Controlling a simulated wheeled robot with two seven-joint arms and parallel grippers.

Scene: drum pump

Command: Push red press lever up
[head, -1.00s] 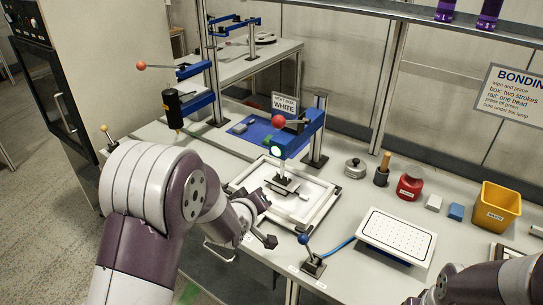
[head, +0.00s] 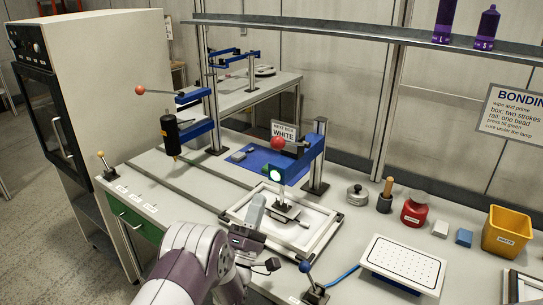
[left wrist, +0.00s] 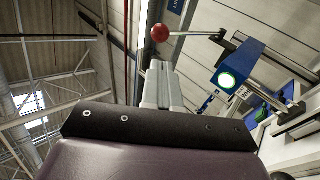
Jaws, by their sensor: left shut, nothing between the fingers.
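The red press lever's ball (head: 277,142) sits at the left end of a thin rod on the blue press head, above a lit green lamp (head: 277,174). The red ball also shows in the left wrist view (left wrist: 160,33), with its rod running right, roughly level, to the press. My left gripper (head: 258,200) is shut and empty, its fingers pointing up, below and a little left of the ball. In the left wrist view the fingertips (left wrist: 161,66) lie just under the ball, with no clear contact. My right gripper is not in view.
A white-framed fixture with a small part (head: 285,211) lies under the press. A blue-knobbed lever (head: 305,267) stands at front, near a white perforated plate (head: 402,262). Another press lever with a red-orange ball (head: 140,90) is back left. A yellow bin (head: 507,231) stands right.

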